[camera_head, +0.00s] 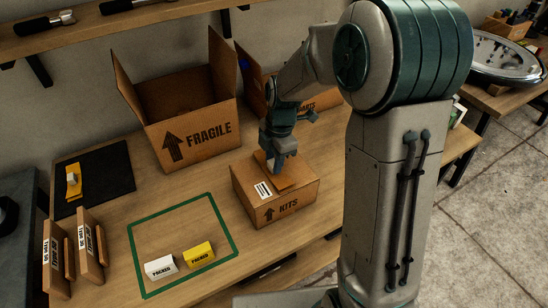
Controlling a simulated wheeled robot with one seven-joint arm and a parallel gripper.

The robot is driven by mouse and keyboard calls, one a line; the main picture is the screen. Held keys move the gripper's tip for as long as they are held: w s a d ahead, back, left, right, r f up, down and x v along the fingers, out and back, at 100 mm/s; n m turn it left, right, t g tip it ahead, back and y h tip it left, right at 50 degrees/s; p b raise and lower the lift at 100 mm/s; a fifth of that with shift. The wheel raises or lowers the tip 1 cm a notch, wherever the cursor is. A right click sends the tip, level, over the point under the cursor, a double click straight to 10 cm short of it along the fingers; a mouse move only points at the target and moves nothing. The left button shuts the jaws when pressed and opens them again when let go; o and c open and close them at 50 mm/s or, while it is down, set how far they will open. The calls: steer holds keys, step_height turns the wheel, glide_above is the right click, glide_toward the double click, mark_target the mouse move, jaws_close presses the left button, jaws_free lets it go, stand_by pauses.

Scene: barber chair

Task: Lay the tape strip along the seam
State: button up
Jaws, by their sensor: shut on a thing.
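The closed KITS box (248,205) stands on the wooden table, with a white label and an up arrow on its near side. My gripper (279,166) is over the top of this box, shut on a brown strip (287,181), which looks like the tape strip. The strip lies at or just above the box top; whether it touches is not clear. The seam on the box top is largely hidden by the gripper and strip.
An open FRAGILE box (190,137) stands behind, another open box beside it. A black mat (105,172) holds a yellow item (74,188). White (160,267) and yellow (199,255) PACKED boxes sit in the green outline (136,258). Brown panels (57,258) stand left.

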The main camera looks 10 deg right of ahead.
steer(key=o, duration=1)
steer(key=shift+r, duration=0.1)
step_height(320, 180, up, 14)
steer(key=d, duration=0.1)
steer(key=shift+w+d+f+p, duration=0.25)
steer(key=shift+w+d+p, duration=0.05)
